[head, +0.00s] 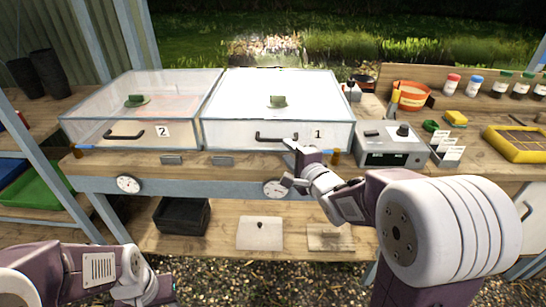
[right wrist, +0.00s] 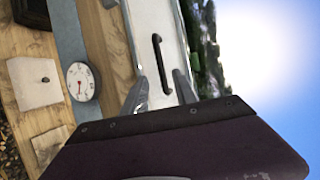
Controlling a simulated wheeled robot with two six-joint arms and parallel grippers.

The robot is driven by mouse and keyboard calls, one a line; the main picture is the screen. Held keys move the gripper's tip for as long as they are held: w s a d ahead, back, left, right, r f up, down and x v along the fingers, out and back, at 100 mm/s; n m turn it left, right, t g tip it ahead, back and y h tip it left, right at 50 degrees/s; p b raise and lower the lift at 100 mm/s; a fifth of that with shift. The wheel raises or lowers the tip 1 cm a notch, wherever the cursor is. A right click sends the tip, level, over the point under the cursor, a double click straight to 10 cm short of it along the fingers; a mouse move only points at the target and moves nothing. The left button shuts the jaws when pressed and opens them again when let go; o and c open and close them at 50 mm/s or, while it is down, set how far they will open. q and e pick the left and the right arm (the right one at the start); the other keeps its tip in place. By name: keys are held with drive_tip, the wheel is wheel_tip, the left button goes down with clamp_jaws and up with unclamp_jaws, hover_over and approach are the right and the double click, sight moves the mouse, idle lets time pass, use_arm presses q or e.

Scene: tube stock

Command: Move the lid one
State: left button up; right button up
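Lid one is the clear, pale lid (head: 277,88) of the right-hand box, marked 1, with a green knob-like piece (head: 278,101) on top. It looks shut. Its dark bar handle (head: 276,136) is on the front face and also shows in the right wrist view (right wrist: 160,62). My right gripper (head: 288,163) is open and empty, just in front of and below the handle's right end. In the right wrist view the fingers (right wrist: 160,80) are spread, with the handle ahead between them, apart from it. My left gripper (head: 150,290) is low at the left; its fingers are unclear.
A similar box (head: 140,108) marked 2 stands close on the left. A grey device (head: 391,145) stands to the right of box 1. Dial gauges (head: 276,188) hang on the bench's front rail. A lower shelf holds a black crate (head: 181,216) and flat plates.

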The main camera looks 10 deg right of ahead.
sight(279, 141)
drive_tip(key=b+x, duration=0.1)
drive_tip(key=x, duration=0.8)
drive_tip(key=shift+r+b, duration=0.1)
drive_tip(key=shift+b, duration=0.2)
clamp_jaws()
idle(1.0)
